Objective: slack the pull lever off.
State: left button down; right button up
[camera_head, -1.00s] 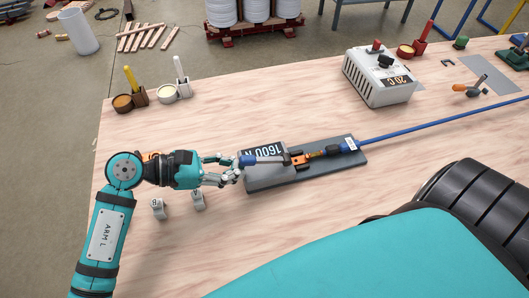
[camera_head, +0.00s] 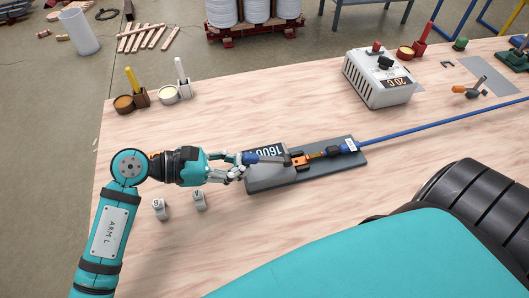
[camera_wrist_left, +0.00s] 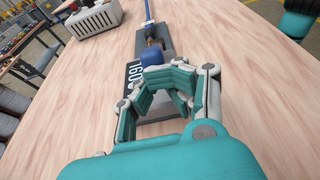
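The pull lever (camera_head: 271,160) has a blue grip and a grey shaft that runs to an orange clevis (camera_head: 299,162) on a grey base plate (camera_head: 271,182). The lever lies low along the plate, its grip pointing left. My left gripper (camera_head: 241,167) is at the grip's left end, its fingers next to it. In the left wrist view the blue grip (camera_wrist_left: 151,55) shows just beyond the fingers (camera_wrist_left: 168,82), which hide part of it. I cannot tell whether they clasp it. My right gripper is not in view.
A blue cable (camera_head: 440,120) runs right from the plate. A white box with knobs (camera_head: 381,84) stands behind it. Two small grey blocks marked B (camera_head: 159,209) and A (camera_head: 199,200) stand near my left arm. Cups with brushes (camera_head: 134,102) stand at the back left.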

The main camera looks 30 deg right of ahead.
aim_at(262, 157)
pick_arm(q)
jog(key=shift+s+d+r+p, duration=0.25)
jog(key=shift+d+r+p, duration=0.05)
jog(key=shift+d+r, duration=0.45)
jog(key=shift+s+d+r+p, duration=0.2)
jog(key=shift+d+r+p, duration=0.1)
jog(key=shift+d+r, duration=0.5)
jog(key=shift+s+d+r+p, duration=0.3)
jog(key=shift+d+r, duration=0.3)
jog(key=shift+d, duration=0.3)
jog(key=shift+f, duration=0.15)
jog(key=shift+w+a+f+b, duration=0.2)
jog(key=shift+f+b, duration=0.25)
jog(key=shift+b, duration=0.35)
jog(key=v, duration=0.7)
jog(key=shift+s, duration=0.1)
